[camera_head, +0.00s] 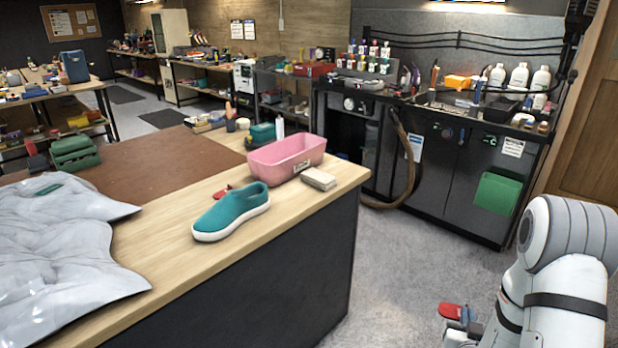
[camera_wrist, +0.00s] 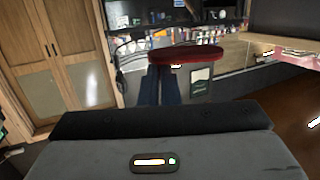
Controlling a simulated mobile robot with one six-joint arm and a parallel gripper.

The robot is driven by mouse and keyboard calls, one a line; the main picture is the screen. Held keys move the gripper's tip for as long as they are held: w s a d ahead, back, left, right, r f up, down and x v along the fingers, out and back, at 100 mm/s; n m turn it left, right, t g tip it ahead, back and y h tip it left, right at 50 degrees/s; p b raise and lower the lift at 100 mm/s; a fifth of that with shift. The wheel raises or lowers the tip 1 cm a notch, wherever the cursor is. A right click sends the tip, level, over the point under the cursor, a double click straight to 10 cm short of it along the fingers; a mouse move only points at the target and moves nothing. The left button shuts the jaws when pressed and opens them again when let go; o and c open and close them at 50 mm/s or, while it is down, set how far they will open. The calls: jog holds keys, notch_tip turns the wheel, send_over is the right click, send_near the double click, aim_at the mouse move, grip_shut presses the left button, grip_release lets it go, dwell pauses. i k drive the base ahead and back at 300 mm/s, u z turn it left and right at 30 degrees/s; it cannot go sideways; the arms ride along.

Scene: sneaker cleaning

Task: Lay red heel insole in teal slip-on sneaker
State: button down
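The teal slip-on sneaker (camera_head: 232,210) with a white sole stands upright on the wooden worktop, near its front edge. The inside of the shoe is barely visible. My gripper (camera_head: 462,318) is at the lower right, out over the floor, well apart from the table and the sneaker. It is shut on the red heel insole (camera_head: 450,311). In the wrist view the red heel insole (camera_wrist: 187,54) lies flat and edge-on across the tips of the dark blue fingers (camera_wrist: 168,75).
A pink bin (camera_head: 285,160) and a beige block (camera_head: 318,179) stand right of the sneaker. A small red item (camera_head: 222,192) lies behind the shoe. A crumpled grey sheet (camera_head: 60,250) covers the left worktop. Open floor separates the table from the dark cabinets (camera_head: 460,175).

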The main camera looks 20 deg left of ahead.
aim_at(250, 205)
jog(key=z, duration=0.1)
jog(key=i, duration=1.25)
jog(key=u, duration=1.8)
